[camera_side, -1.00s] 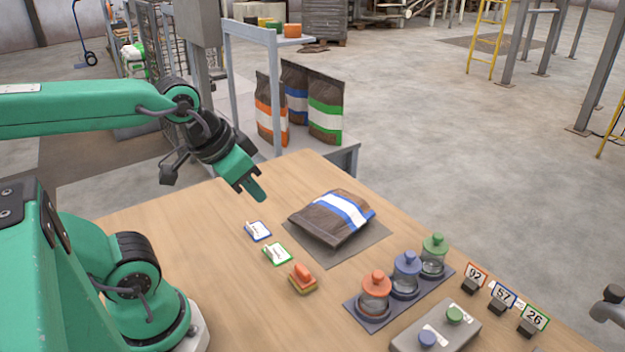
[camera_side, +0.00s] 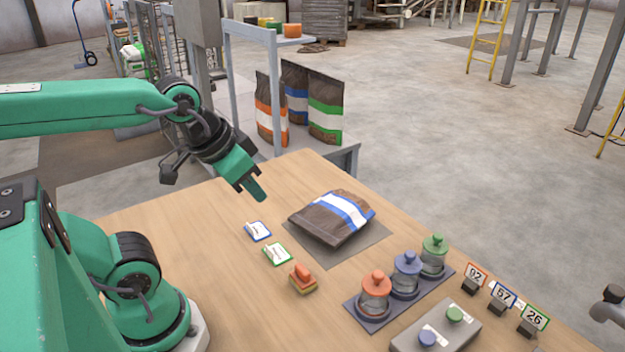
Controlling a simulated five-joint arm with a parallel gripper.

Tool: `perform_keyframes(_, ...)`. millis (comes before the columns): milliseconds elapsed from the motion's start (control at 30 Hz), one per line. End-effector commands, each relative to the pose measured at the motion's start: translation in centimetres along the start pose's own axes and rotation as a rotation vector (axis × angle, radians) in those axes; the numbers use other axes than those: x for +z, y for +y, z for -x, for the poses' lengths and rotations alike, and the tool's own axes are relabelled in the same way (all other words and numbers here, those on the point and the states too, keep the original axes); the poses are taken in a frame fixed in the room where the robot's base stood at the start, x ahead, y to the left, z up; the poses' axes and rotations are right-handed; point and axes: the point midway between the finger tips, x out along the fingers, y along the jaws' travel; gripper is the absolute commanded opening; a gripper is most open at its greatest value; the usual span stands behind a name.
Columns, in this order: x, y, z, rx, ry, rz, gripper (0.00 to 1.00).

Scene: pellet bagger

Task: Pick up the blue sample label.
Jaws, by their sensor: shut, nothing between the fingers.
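The blue sample label (camera_side: 258,231) is a small white card with a blue border. It lies on the wooden table, left of the brown bag with a blue stripe (camera_side: 333,217). My gripper (camera_side: 259,195) is shut and empty. In the picture it is above the label, clear of the table and apart from the label. Nothing covers the label.
Lidded jars (camera_side: 405,275) stand on a dark tray at the right. The table left of the labels is clear.

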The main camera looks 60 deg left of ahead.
Motion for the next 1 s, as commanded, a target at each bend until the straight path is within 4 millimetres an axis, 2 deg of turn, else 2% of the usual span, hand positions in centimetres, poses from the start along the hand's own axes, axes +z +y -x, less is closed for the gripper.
perform_keyframes(467, 0.0, 0.0, 0.0, 0.0, 0.0, 0.0, 0.0)
perform_keyframes(633, 0.0, 0.0, 0.0, 0.0, 0.0, 0.0, 0.31)
perform_keyframes(1000, -0.09, -0.13, -0.11, -0.003, -0.004, 0.013, 0.31)
